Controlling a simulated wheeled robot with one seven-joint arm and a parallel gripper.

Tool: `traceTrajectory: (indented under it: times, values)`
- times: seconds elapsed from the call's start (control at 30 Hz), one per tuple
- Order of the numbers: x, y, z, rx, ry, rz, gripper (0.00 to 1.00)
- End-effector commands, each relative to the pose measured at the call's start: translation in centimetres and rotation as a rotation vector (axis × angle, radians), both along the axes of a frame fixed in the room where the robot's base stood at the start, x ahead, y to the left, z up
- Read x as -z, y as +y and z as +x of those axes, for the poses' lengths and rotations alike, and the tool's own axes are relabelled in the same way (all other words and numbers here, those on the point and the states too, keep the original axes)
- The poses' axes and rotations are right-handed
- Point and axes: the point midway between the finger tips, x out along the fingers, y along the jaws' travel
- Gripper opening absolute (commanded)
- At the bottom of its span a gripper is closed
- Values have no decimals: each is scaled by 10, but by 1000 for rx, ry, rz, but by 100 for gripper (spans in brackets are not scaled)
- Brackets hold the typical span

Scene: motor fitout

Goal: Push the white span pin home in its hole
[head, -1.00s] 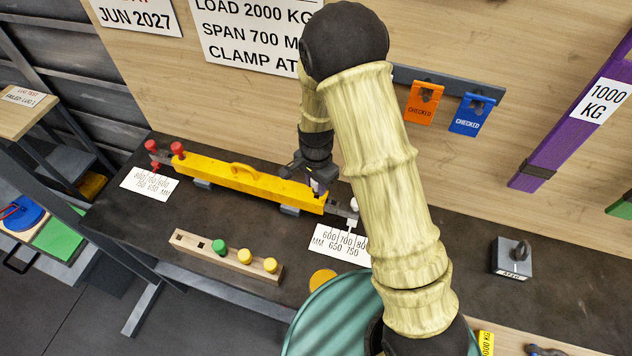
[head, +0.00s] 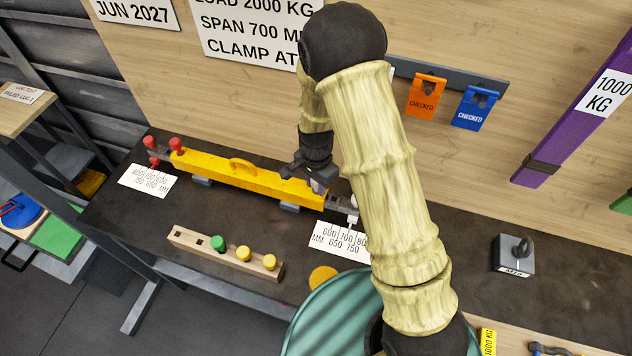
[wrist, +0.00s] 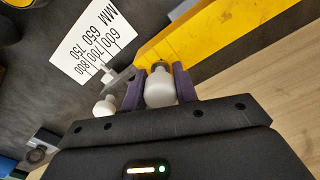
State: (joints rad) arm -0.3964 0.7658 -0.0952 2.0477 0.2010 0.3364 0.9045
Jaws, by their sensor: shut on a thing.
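The yellow spreader beam (head: 260,186) lies on the dark bench, with a grey slide reaching out of its right end. My gripper (head: 320,188) is over that end, pointing down. In the wrist view its two dark purple fingers (wrist: 158,88) are shut on a white round-headed pin (wrist: 160,88), one finger on each side. The pin stands at the beam's end; its lower part and the hole are hidden, so I cannot tell how deep it sits. A second white knob (wrist: 104,106) is on the slide, left of the fingers and apart from them.
Red-headed pins (head: 176,144) stand at the beam's left end. A scale card (head: 340,240) lies by the slide. A wooden block (head: 190,239) with green and yellow pegs is in front. A grey weight (head: 513,256) stands at right. The wall is close behind the beam.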

Motion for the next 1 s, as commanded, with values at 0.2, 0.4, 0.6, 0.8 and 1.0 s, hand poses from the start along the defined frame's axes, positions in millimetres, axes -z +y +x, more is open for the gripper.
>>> traceTrajectory:
  times: [0.2,0.4,0.6,0.8,1.0]
  values:
    - [5,0,0,0,0,0,6]
    - [6,0,0,0,0,0,47]
    - [6,0,0,0,0,0,55]
    - [4,0,0,0,-1,0,55]
    - [-14,0,1,0,-4,1,55]
